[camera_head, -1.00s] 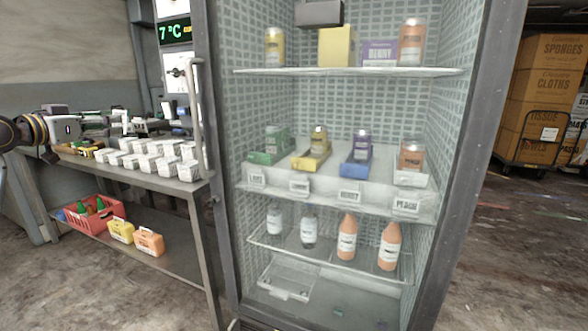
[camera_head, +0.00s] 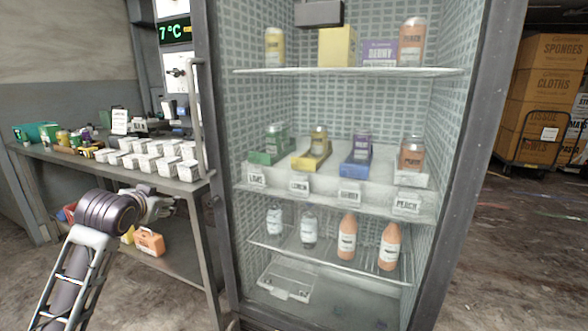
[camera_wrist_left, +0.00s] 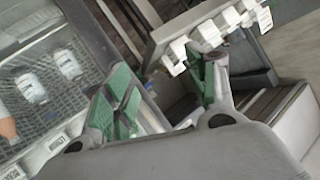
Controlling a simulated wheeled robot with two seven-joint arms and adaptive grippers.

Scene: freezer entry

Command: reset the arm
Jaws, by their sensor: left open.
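My left gripper (camera_head: 165,207) is in front of the steel table's near edge, below its top, with my arm coming up from the lower left. In the left wrist view its two green-padded fingers (camera_wrist_left: 165,92) stand wide apart with nothing between them. The fridge and the table with white tubs show beyond the fingers there, tilted. My right gripper is not in view.
The steel table (camera_head: 125,178) carries rows of white tubs (camera_head: 155,160) and several items at its left end. An orange carton (camera_head: 149,242) sits on its lower shelf. The glass-fronted fridge (camera_head: 215,150) with bottles stands right of the table. Stacked boxes (camera_head: 549,85) stand far right.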

